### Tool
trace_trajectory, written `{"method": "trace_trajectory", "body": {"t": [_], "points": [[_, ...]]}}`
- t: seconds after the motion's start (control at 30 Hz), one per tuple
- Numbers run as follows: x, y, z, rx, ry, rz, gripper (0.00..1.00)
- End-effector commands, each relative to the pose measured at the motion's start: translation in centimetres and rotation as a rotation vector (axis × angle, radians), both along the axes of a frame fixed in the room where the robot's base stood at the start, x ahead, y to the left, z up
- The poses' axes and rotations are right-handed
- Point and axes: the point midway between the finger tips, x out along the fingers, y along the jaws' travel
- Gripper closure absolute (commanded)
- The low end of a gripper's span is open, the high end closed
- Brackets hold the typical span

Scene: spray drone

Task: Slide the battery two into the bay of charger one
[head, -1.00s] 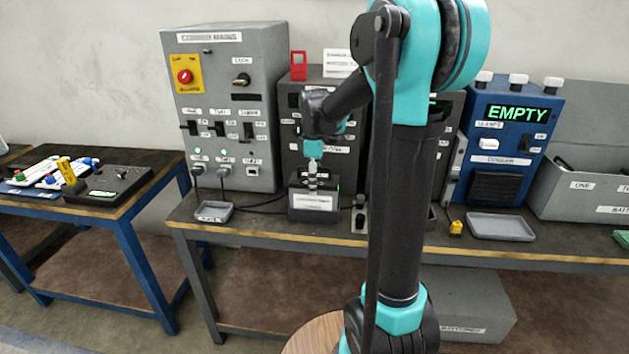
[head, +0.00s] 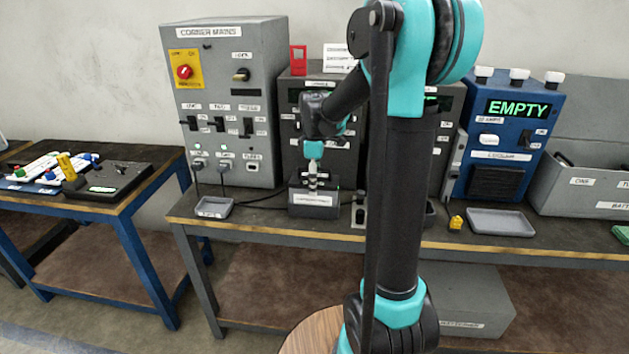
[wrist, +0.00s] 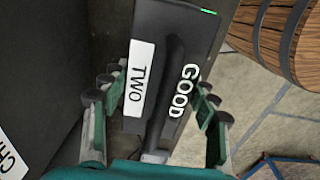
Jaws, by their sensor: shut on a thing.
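Battery two (wrist: 200,42) is a dark block with white TWO and GOOD labels and a small green light at its far edge in the wrist view. My gripper (wrist: 160,88) has its fingers on both sides of the battery's dark handle and is shut on it. In the head view my gripper (head: 313,170) points down over a low dark box with a white label (head: 313,201), in front of the dark charger cabinet (head: 347,165). The small view does not show where the battery ends and the bay begins, or how deep it sits.
A grey mains cabinet (head: 228,120) stands left of the charger. A small grey tray (head: 214,207) lies before it. To the right are a blue machine reading EMPTY (head: 500,145), another tray (head: 500,223) and a grey bin (head: 585,190). My arm hides part of the bench.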

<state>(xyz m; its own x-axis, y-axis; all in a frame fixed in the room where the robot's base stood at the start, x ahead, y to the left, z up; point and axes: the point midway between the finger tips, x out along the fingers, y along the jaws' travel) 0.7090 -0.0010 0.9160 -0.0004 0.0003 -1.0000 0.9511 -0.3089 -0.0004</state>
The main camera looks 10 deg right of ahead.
Motion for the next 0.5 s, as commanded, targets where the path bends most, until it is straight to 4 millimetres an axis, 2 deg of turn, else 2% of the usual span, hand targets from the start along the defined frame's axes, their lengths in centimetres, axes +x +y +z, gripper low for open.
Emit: {"method": "trace_trajectory", "body": {"t": [0.5], "points": [[0.02,0.0,-0.85,0.0,0.0,0.0,1.0]]}}
